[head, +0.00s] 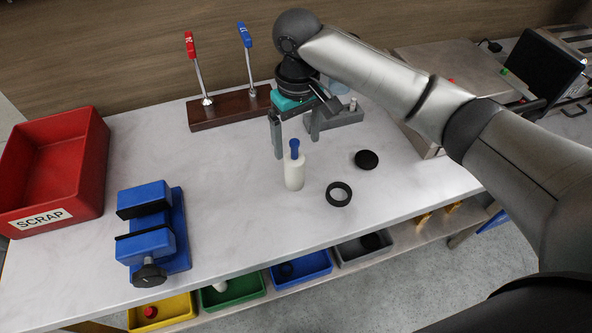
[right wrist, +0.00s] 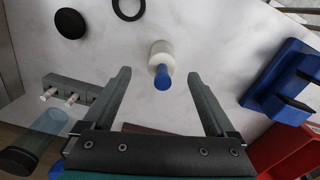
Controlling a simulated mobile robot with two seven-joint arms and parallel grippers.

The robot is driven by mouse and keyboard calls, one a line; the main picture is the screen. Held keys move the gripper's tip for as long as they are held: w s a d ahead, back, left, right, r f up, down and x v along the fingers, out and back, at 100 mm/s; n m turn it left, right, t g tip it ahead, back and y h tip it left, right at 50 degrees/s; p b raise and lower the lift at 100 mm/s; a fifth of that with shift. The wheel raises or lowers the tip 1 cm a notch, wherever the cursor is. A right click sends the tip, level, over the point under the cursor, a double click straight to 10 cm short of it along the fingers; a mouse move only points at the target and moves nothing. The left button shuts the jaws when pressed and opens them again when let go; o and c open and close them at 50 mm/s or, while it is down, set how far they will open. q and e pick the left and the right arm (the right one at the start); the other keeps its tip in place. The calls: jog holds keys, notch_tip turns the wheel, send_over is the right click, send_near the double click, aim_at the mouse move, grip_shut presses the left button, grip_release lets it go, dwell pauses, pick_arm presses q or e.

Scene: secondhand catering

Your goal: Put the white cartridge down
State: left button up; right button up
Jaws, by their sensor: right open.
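The white cartridge (head: 294,172) with a blue top (head: 294,148) stands upright on the pale marbled worktop (head: 235,220). In the right wrist view the cartridge (right wrist: 161,55) shows beyond my fingertips, roughly between their lines, with its blue top toward the camera. My right gripper (head: 296,148) is open and empty, and its fingers are apart from the cartridge. It also shows in the right wrist view (right wrist: 158,75). My left gripper is in neither view.
A black ring (head: 339,194) and a black disc (head: 366,160) lie right of the cartridge. A blue vise (head: 153,235) and red SCRAP bin (head: 55,170) are at left. A lever stand (head: 228,108) and grey block (head: 338,118) are behind. Coloured trays (head: 235,290) sit below.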

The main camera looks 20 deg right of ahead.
aim_at(296, 159)
jog(key=f, duration=0.4)
jog(key=f+b, duration=0.1)
jog(key=f, duration=0.3)
jog(key=shift+a+f, duration=0.2)
jog(key=shift+f, duration=0.2)
jog(key=shift+c, duration=0.2)
grip_shut()
